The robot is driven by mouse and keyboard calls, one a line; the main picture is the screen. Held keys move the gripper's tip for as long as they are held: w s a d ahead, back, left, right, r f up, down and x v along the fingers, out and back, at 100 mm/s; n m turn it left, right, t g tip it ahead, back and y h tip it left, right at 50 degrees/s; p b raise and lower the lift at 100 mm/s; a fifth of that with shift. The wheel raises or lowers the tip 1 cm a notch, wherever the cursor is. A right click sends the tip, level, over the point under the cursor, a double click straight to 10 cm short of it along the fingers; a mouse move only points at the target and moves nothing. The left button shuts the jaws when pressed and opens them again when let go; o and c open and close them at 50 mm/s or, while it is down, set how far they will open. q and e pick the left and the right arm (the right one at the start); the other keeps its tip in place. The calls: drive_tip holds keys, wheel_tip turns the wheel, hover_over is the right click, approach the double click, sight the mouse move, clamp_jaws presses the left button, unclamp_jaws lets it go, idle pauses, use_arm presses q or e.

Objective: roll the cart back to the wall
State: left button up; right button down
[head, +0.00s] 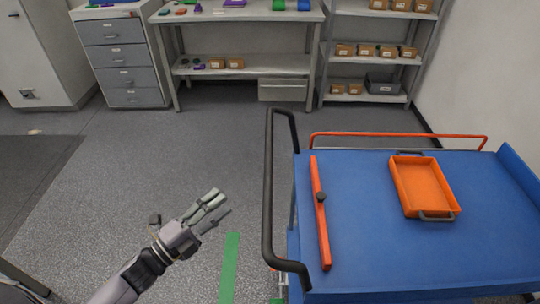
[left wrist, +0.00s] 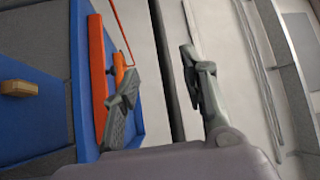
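The blue cart (head: 370,250) stands at the right in the head view, near the right-hand wall (head: 487,80). Its black push handle (head: 267,190) runs along its left side. My left gripper (head: 221,202) is open and empty over the floor, left of the handle and apart from it. In the left wrist view the handle (left wrist: 167,70) appears between the spread fingers, beyond them. My right gripper is not in view.
An orange tray (head: 424,187) and an orange bar with a dark knob (head: 319,215) lie on the cart. A drawer cabinet (head: 122,62), workbench (head: 242,72) and shelf rack (head: 372,58) stand at the back. A green floor strip (head: 229,268) lies left of the cart.

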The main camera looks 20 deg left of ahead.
use_arm(q)
drive_tip(key=p, duration=0.2)
approach(268, 166)
drive_tip(key=x, duration=0.3)
drive_tip(key=f+p+x, duration=0.1)
drive_tip(key=x, duration=0.3)
drive_tip(key=p+x, duration=0.1)
drive_tip(key=x, duration=0.2)
drive_tip(key=shift+w+a+f, duration=0.1)
drive_tip(key=shift+w+a, duration=0.15)
drive_tip(key=shift+w, duration=0.4)
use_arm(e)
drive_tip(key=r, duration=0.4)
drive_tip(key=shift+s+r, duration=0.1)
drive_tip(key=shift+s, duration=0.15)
use_arm(q)
drive_tip(key=shift+c, duration=0.6)
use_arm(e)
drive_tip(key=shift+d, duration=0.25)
use_arm(q)
drive_tip(key=shift+c, duration=1.3)
clamp_jaws()
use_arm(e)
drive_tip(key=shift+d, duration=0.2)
